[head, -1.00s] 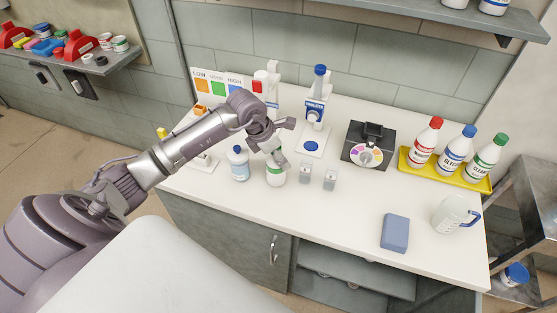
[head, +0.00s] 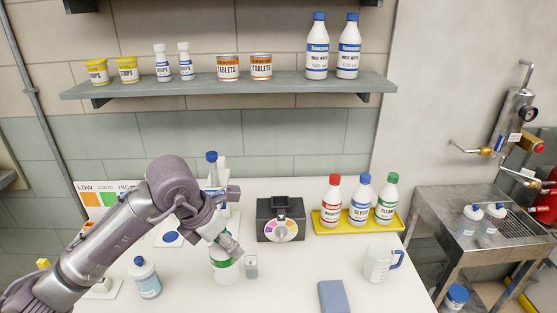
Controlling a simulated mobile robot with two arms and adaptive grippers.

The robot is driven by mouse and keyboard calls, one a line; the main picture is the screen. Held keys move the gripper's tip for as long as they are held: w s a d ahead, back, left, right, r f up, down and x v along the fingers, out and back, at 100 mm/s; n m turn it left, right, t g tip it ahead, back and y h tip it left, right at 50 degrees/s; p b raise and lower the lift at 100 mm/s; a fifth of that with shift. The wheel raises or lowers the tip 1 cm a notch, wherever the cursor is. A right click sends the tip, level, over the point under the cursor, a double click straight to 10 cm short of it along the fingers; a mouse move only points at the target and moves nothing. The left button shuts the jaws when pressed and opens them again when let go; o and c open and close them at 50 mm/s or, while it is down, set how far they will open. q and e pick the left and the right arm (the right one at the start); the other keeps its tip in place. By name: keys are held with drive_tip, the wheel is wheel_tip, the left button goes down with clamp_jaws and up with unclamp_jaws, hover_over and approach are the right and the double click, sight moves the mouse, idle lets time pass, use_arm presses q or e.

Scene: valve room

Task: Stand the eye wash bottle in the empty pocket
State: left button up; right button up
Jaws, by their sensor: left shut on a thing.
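My left gripper (head: 226,240) is shut on a white bottle with a green label (head: 224,268) and holds it upright over the white counter. I cannot tell whether its base touches the counter. Its label is too small to read, so I cannot tell if it is the eye wash bottle. The fingers cover its top. On a metal stand at the right are two blue-capped bottles (head: 471,219) (head: 492,221), side by side. I cannot make out an empty pocket. My right gripper is not in view.
Behind are a black dial device (head: 281,221) and a yellow tray (head: 333,229) with three bottles. A jug (head: 378,263) and blue block (head: 333,297) stand right.

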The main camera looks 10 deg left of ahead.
sight(234, 277)
use_arm(q)
drive_tip(key=shift+s+d+f+m, duration=0.2)
drive_tip(key=shift+s+d+m, duration=0.15)
drive_tip(key=shift+m, duration=0.55)
drive_tip(key=s+d+f+m+g, duration=0.1)
drive_tip(key=m, duration=0.3)
drive_tip(key=s+f+m+g+h, duration=0.1)
drive_tip(key=s+m+g, duration=0.1)
drive_tip(key=m, duration=0.2)
drive_tip(key=s+d+f+m+g+h, duration=0.1)
drive_tip(key=m, duration=0.3)
drive_tip(key=shift+s+d+g+b, duration=0.35)
drive_tip(key=shift+s+g, duration=0.05)
drive_tip(key=s+a+f+m+g+y, duration=0.2)
drive_tip(key=s+m, duration=0.5)
drive_tip(key=m, duration=0.8)
drive_tip(key=shift+s+f+m+g+y+b, duration=0.45)
drive_tip(key=shift+g+y, duration=0.35)
drive_tip(key=shift+y, duration=0.4)
drive_tip(key=shift+w, duration=0.2)
